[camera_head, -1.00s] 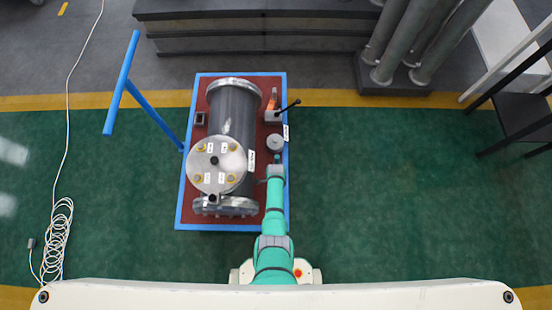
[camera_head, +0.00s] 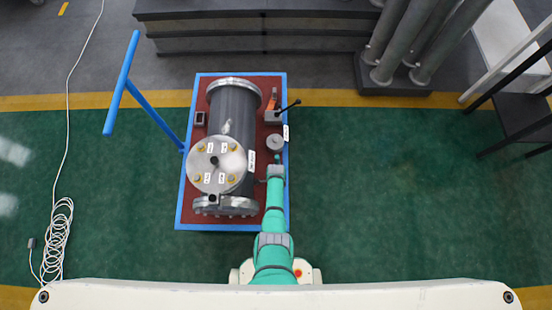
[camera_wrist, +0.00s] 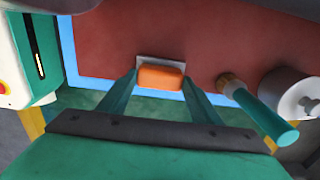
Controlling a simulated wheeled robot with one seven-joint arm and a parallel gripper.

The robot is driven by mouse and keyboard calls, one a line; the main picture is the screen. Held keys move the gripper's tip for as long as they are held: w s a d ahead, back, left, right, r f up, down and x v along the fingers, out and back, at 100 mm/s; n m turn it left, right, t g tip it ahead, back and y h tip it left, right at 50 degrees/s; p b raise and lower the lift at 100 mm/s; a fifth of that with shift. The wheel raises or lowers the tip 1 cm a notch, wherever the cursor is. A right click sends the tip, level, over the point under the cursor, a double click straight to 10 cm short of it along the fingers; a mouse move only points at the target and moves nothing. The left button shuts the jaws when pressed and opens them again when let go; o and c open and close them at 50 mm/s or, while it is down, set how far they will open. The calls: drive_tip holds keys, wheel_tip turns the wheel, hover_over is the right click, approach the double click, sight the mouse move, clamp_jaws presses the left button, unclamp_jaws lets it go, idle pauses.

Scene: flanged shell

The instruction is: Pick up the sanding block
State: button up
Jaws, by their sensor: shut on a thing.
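The sanding block (camera_wrist: 161,79) is an orange, rounded block in the middle of the wrist view, with a pale grey edge showing behind it. My gripper (camera_wrist: 161,73) has its two green fingers on either side of the block, shut on it near the fingertips. I cannot tell whether the block is clear of the red surface. In the head view my gripper (camera_head: 277,161) is at the right side of the red board, and the block is hidden by it.
The red board with a blue border (camera_head: 184,205) carries the grey flanged shell (camera_head: 234,110), left of my gripper. A round grey pot (camera_wrist: 292,92) and a green-handled brush (camera_wrist: 263,112) are close by. A black-handled device (camera_head: 275,115) stands farther back. Green floor right of the board is clear.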

drive_tip(key=shift+r, duration=0.15)
wheel_tip(320, 180, up, 18)
drive_tip(key=shift+f, duration=0.2)
idle(0.5)
drive_tip(key=o, duration=0.4)
drive_tip(key=shift+c, duration=1)
drive_tip(key=shift+w, duration=0.1)
